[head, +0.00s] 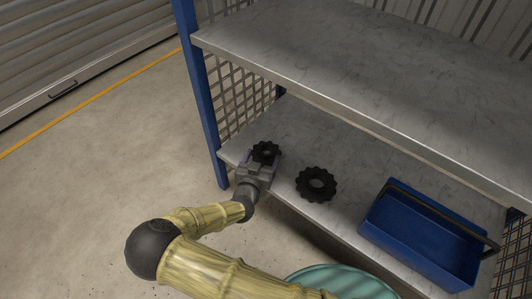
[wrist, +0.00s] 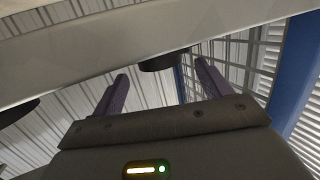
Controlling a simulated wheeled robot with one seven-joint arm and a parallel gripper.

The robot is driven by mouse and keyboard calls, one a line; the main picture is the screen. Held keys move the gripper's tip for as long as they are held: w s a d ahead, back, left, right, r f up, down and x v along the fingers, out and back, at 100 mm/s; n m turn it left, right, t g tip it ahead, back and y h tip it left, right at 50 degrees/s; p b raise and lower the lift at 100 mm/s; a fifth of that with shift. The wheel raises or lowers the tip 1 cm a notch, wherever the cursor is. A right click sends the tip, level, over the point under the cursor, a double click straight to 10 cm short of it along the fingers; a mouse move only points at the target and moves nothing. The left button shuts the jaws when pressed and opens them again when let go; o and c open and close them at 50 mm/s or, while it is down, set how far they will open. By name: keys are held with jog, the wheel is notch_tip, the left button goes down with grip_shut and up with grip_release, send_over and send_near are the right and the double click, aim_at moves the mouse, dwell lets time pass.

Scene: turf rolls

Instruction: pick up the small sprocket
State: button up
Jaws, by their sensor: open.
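The small sprocket (head: 265,149) is black and toothed. It lies on the lower grey shelf near its left end. My gripper (head: 263,158) is open at the shelf's front edge, with its fingers around the near part of the small sprocket in the head view. The wrist view looks upside down. There the sprocket (wrist: 165,62) shows as a dark edge between the two purple fingertips (wrist: 161,71). I cannot tell whether either finger touches it. A larger black sprocket (head: 316,184) lies to the right, apart from my gripper.
A blue bin (head: 420,237) with a dark handle stands farther right on the lower shelf (head: 340,155). The upper shelf (head: 350,60) overhangs it. A blue post (head: 203,110) and mesh side panel (head: 240,100) close the left end. The floor at left is clear.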

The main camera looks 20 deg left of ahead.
aim_at(268, 145)
jog(key=shift+w+f+b, duration=0.3)
jog(key=shift+w+b, duration=0.15)
jog(key=shift+b, duration=0.15)
jog(key=w+b, duration=0.3)
jog(key=w, duration=0.1)
jog(key=shift+f, duration=0.35)
jog(key=shift+w+d+r, duration=0.1)
jog(key=shift+w+r, duration=0.05)
jog(key=shift+w, duration=0.05)
jog(key=shift+s+a, duration=0.2)
jog(key=shift+d, duration=0.1)
jog(key=c, duration=1.4)
jog(key=shift+w+r, duration=0.1)
notch_tip(268, 145, up, 10)
jog(key=p, duration=0.6)
jog(key=shift+p, duration=0.3)
